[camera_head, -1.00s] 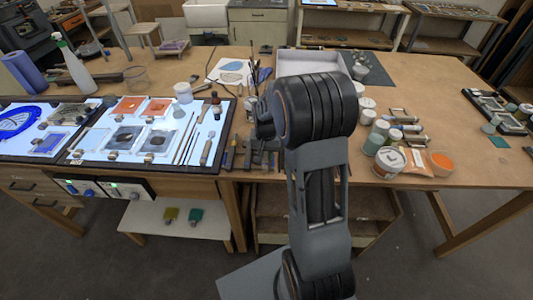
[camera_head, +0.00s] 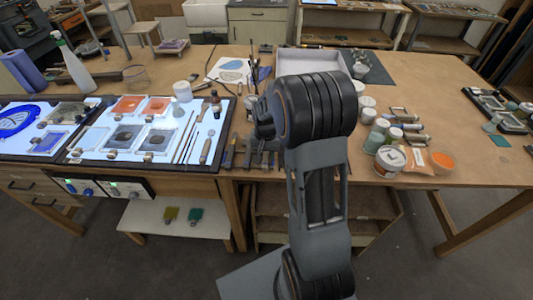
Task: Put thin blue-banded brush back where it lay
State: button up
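Several slim brushes or tools (camera_head: 190,142) lie side by side near the right end of the lit panel (camera_head: 226,137). They are too small to tell which has a blue band. Whether my gripper holds a brush cannot be seen.

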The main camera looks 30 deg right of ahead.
jog(key=o, duration=0.3)
notch_tip(320, 180, up, 14)
jog(key=b, duration=0.1)
jog(key=s+a+n+t, duration=0.1)
jog(key=s+a+n, duration=0.1)
jog(key=s, duration=0.3)
jog(key=s+a+n+t, duration=0.2)
jog(key=s+a, duration=0.2)
jog(key=s, duration=0.1)
jog(key=s+a+n+t, duration=0.1)
jog(key=s+a, duration=0.2)
jog(key=s, duration=0.3)
jog(key=shift+n+t, duration=0.3)
jog(key=shift+n, duration=0.1)
